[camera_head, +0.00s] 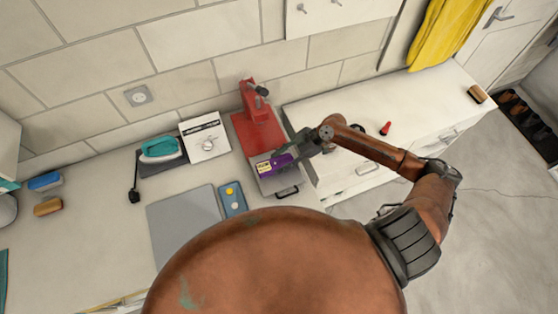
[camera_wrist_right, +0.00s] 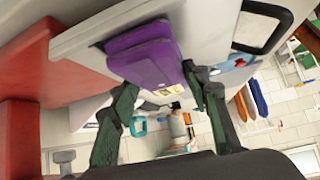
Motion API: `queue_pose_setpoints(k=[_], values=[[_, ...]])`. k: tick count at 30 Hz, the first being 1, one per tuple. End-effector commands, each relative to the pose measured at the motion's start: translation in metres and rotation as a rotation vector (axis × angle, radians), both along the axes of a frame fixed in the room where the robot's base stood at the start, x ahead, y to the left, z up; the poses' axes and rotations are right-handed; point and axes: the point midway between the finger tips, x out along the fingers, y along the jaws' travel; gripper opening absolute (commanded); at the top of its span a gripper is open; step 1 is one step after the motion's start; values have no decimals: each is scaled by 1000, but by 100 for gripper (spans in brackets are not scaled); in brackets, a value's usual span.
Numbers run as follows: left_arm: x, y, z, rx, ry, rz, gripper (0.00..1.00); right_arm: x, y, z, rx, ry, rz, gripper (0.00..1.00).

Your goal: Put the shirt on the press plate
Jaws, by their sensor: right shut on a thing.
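The shirt is a small folded purple bundle (camera_head: 280,161) with a pale printed patch at its left end. My right gripper (camera_head: 296,152) is shut on the shirt's right side. In the right wrist view the purple shirt (camera_wrist_right: 145,50) sits between the two dark green fingers (camera_wrist_right: 160,92). The press plate (camera_head: 270,184) is a light grey slab in front of the red press. The shirt is over this plate; I cannot tell whether it touches it. The plate (camera_wrist_right: 85,40) also shows behind the shirt in the wrist view. My left gripper is not in view.
The red press (camera_head: 257,132) stands directly behind the plate. A teal iron (camera_head: 162,149), a white dial box (camera_head: 204,137), a grey board (camera_head: 184,228) and a blue-grey control panel (camera_head: 232,199) lie to the left. A white cabinet (camera_head: 345,108) stands to the right.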

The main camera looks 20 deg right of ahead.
Motion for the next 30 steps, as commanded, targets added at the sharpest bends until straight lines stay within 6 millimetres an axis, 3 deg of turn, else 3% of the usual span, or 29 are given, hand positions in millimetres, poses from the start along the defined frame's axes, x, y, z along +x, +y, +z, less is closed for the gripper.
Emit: queue_pose_setpoints(k=[5,6,13,23,30], values=[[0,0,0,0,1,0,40,0,0,-1,0,-1,-1,0],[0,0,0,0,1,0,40,0,0,-1,0,-1,-1,45],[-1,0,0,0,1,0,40,0,0,-1,0,-1,-1,60],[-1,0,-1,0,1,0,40,0,-2,0,-1,-1,-1,61],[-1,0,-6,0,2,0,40,-5,-27,22,-5,-2,-1,61]])
